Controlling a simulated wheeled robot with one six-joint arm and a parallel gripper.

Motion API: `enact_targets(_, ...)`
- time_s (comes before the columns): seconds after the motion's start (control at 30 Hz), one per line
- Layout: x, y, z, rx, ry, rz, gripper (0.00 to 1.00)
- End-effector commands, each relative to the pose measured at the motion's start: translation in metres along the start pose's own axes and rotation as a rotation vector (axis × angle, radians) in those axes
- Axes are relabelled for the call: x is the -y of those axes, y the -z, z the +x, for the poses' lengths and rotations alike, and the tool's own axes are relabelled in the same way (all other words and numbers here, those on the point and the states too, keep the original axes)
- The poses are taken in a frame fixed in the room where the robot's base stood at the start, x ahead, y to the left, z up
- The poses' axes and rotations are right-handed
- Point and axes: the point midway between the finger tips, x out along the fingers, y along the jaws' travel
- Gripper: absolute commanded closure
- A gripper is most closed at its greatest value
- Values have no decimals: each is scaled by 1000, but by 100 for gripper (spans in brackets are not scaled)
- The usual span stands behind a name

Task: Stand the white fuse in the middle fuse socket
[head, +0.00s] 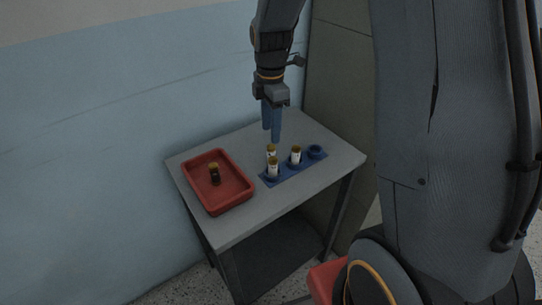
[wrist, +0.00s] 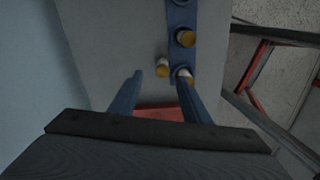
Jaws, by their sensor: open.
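The blue fuse socket strip (head: 284,175) lies on the grey table with three sockets in a row. A white fuse with a gold-brown cap (head: 295,156) stands upright in the middle socket; it also shows in the wrist view (wrist: 186,39). A similar white fuse (head: 272,168) stands in the near-left socket. The far-right socket (head: 316,151) is empty. A third white fuse (head: 270,151) stands beside the strip, apart from the sockets; in the wrist view its cap (wrist: 162,70) shows between the fingertips. My gripper (head: 271,135) is open and empty, pointing down just above this fuse.
A red tray (head: 236,196) on the table's left holds a dark fuse with a gold-brown cap (head: 214,174). The table top (head: 240,222) is clear in front of the strip. A blue wall (head: 80,150) stands behind the table.

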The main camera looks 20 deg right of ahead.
Motion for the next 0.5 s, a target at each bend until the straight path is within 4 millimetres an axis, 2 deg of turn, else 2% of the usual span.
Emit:
enact_targets(0.27, 3, 1, 27, 0, 3, 1, 57)
enact_targets(0.5, 7, 3, 58, 0, 2, 2, 57)
